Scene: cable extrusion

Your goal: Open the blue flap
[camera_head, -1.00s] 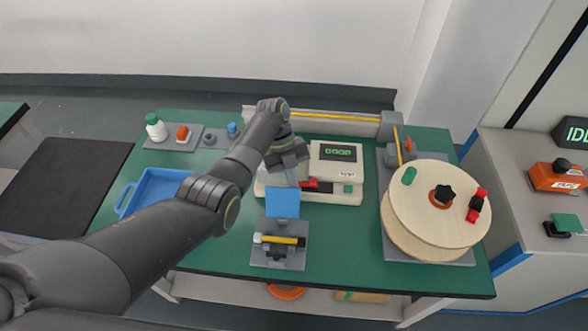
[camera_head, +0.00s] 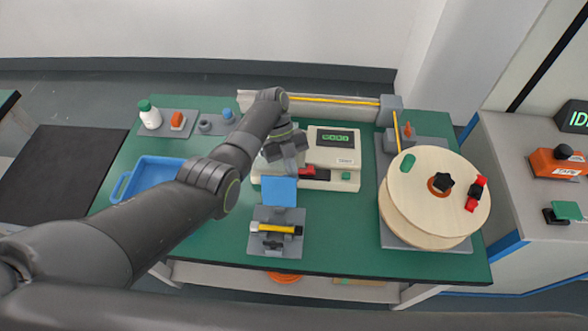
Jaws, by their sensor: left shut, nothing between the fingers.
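The blue flap (camera_head: 280,191) is a flat square panel at the back edge of a small grey fixture (camera_head: 262,247). It extends away from the fixture toward the machine, so the fixture's top is uncovered. A yellow cable piece with black parts (camera_head: 276,228) lies across the fixture. My left gripper (camera_head: 286,168) is just behind the flap's far edge, pointing down. Its fingers are shut and empty. The fingertips are partly hidden, and I cannot tell whether they touch the flap. My right gripper is not in view.
A cream machine with a display (camera_head: 335,158) stands right behind the flap. A large wooden reel (camera_head: 420,205) is at the right. A blue tray (camera_head: 152,178) and a white bottle (camera_head: 150,117) are at the left. Green table is clear beside the fixture.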

